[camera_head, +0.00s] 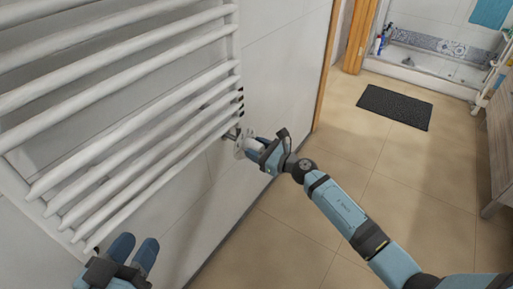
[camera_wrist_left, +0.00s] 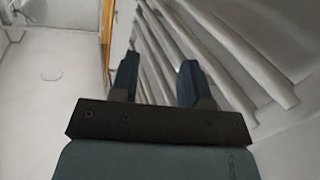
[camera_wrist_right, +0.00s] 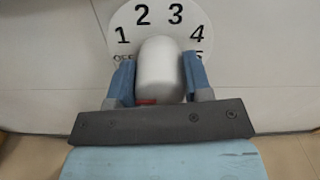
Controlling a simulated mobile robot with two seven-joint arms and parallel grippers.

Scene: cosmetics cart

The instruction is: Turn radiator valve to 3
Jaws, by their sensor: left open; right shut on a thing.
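The white radiator valve knob (camera_wrist_right: 160,70) stands between the two fingers of my right gripper (camera_wrist_right: 160,80) in the right wrist view. The fingers are shut on it. A white dial plate (camera_wrist_right: 158,22) behind the knob carries the numbers 1 to 4 and a partly hidden OFF mark. A small red mark (camera_wrist_right: 146,102) shows low on the knob. In the head view my right gripper (camera_head: 258,150) is at the valve, below the radiator's right end. My left gripper (camera_head: 134,251) is open and empty below the radiator; it also shows in the left wrist view (camera_wrist_left: 158,75).
The white radiator (camera_head: 135,112) with its horizontal bars fills the left of the head view. A dark mat (camera_head: 396,106) lies on the tiled floor. A wooden cabinet (camera_head: 500,140) stands at the right edge. The floor between is clear.

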